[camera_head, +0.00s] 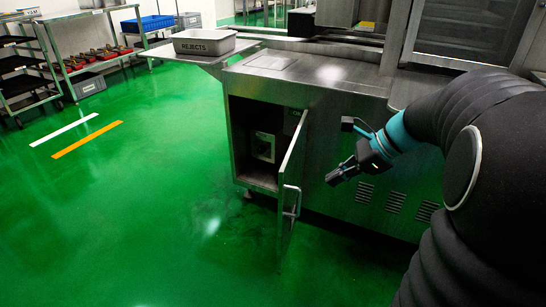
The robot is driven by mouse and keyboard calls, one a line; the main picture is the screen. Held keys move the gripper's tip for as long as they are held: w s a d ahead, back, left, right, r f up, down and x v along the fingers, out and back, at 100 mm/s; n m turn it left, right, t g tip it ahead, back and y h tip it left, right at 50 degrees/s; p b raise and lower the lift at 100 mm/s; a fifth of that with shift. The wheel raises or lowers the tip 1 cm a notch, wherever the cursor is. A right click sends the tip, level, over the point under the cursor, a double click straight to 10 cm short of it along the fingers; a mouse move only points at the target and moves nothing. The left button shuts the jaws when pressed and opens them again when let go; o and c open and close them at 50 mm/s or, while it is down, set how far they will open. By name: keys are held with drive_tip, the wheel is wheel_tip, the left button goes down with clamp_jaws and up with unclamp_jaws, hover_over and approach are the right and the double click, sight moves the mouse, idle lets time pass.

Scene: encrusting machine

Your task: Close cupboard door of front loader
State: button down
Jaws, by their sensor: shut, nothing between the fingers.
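The cupboard door (292,178) is a steel panel on the lower front of the steel machine. It stands wide open, swung out toward me from the right side of the cupboard opening, with a bar handle (292,201) on it. The cupboard (238,135) is open and dark inside, with a pale box-shaped unit (264,147) in it. My gripper (333,179) is shut and empty. It appears to the right of the door in the picture, in front of the machine's lower panel, and no contact with the door shows.
A grey bin marked REJECTS (204,42) sits on a side shelf (205,59) of the machine. Vents (395,200) line the lower panel at right. Shelving racks (25,75) stand at far left. The green floor (150,200) in front and to the left is clear.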

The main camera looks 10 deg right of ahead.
drive_tip(key=w+d+m, duration=0.1)
drive_tip(key=d+m, duration=0.1)
drive_tip(key=b, duration=0.3)
approach(284, 193)
drive_tip(key=shift+t+y, duration=0.3)
drive_tip(key=shift+y, duration=0.1)
drive_tip(key=shift+s+f+x, duration=0.1)
drive_tip(key=shift+f+x, duration=0.05)
drive_tip(key=shift+x, duration=1.35)
drive_tip(key=shift+s+f+x, duration=0.1)
drive_tip(key=shift+x, duration=1.4)
drive_tip(key=shift+d, duration=0.2)
